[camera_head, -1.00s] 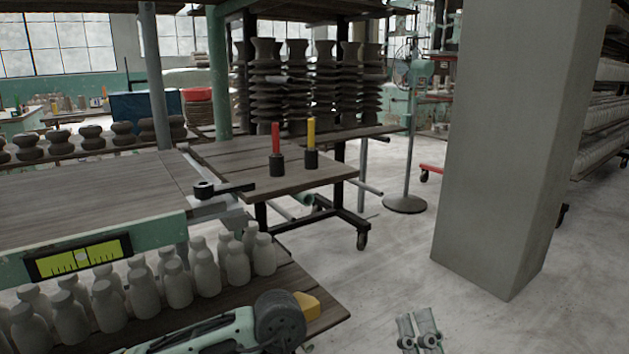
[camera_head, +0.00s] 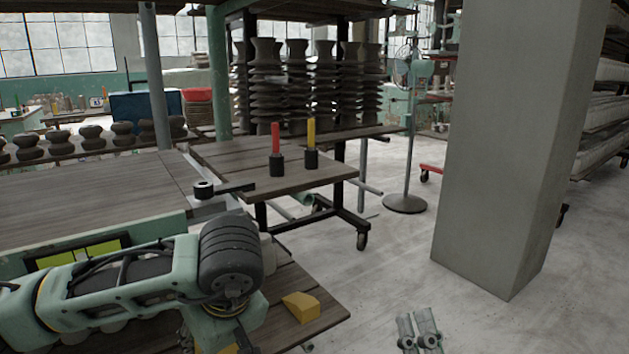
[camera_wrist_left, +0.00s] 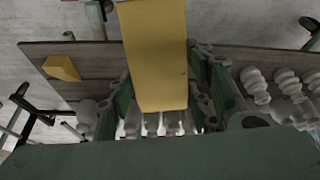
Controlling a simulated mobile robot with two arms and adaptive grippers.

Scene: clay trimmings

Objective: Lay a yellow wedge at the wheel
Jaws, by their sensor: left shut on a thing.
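My left gripper (camera_wrist_left: 160,98) is shut on a yellow wedge (camera_wrist_left: 156,50), which fills the middle of the left wrist view. In the head view my left arm hides most of that gripper. A second yellow wedge (camera_head: 301,307) lies on the lower wooden board near its front right corner; it also shows in the left wrist view (camera_wrist_left: 62,68). A caster wheel (camera_head: 362,240) stands on the floor under the small wooden table, well away from both grippers. My right gripper (camera_head: 420,334) is low over the floor; its fingers look close together, their gap unclear.
Pale bottles (camera_wrist_left: 287,80) stand on the lower board, mostly behind my left arm in the head view. A red and a yellow handle stand in holders on the small table (camera_head: 250,185). A grey pillar (camera_head: 505,150) stands right. Floor between is clear.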

